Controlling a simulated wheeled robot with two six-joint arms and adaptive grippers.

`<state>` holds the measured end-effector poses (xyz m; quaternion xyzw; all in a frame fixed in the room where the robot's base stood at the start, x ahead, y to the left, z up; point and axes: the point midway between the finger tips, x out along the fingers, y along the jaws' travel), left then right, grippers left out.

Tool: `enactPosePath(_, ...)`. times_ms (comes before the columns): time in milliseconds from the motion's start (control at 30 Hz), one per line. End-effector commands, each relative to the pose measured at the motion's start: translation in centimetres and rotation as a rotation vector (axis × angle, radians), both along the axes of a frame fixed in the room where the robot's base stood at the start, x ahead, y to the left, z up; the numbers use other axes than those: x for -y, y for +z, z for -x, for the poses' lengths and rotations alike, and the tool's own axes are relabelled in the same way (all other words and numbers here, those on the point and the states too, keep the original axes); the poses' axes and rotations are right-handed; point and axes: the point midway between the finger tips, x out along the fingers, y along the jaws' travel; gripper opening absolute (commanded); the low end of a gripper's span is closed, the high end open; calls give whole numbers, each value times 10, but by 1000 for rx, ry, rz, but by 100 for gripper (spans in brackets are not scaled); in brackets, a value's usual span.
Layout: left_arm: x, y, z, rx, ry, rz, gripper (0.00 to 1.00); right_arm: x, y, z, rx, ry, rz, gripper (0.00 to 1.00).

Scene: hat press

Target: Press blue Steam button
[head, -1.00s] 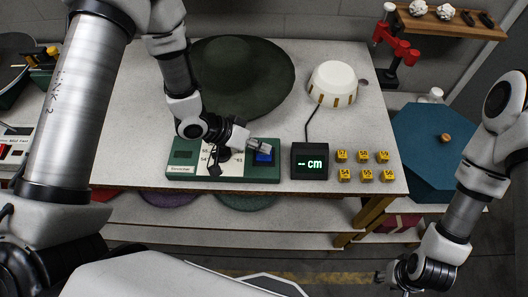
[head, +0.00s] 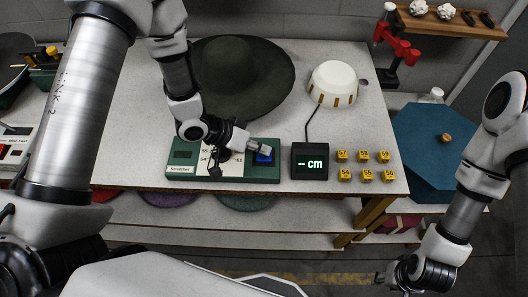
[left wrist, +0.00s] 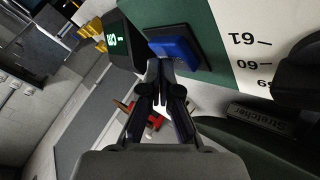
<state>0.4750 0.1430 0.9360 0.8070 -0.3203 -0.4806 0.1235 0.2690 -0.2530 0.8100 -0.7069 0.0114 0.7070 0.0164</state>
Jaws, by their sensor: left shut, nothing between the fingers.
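The blue Steam button (head: 264,154) sits at the right end of a green control panel (head: 183,171) on the table. In the left wrist view the blue button (left wrist: 176,50) is just beyond the fingertips, in a dark frame on the green panel (left wrist: 205,30). My left gripper (head: 262,147) is shut with nothing in it, its tips over the button's upper edge. In the left wrist view the left gripper (left wrist: 161,72) tips overlap the near edge of the button; I cannot tell whether they touch it. My right gripper (head: 385,277) is at the lower right, away from the table, too small to read.
A black "-- cm" display (head: 310,162) stands right of the panel, with several yellow numbered blocks (head: 364,166) beyond it. A dark green hat (head: 250,75) lies behind the panel. A white dome device (head: 333,83) stands at the back right, cabled towards the display.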

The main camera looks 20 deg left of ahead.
Motion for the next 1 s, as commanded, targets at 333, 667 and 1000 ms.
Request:
enactPosePath(333,0,-3,0,-1,-1,0,0,0,-1,0,0,0,0,40)
enactPosePath(667,0,9,0,-1,-1,0,0,0,11,0,0,0,0,40)
enactPosePath(1000,0,16,0,-1,-1,0,0,0,18,0,0,0,0,40)
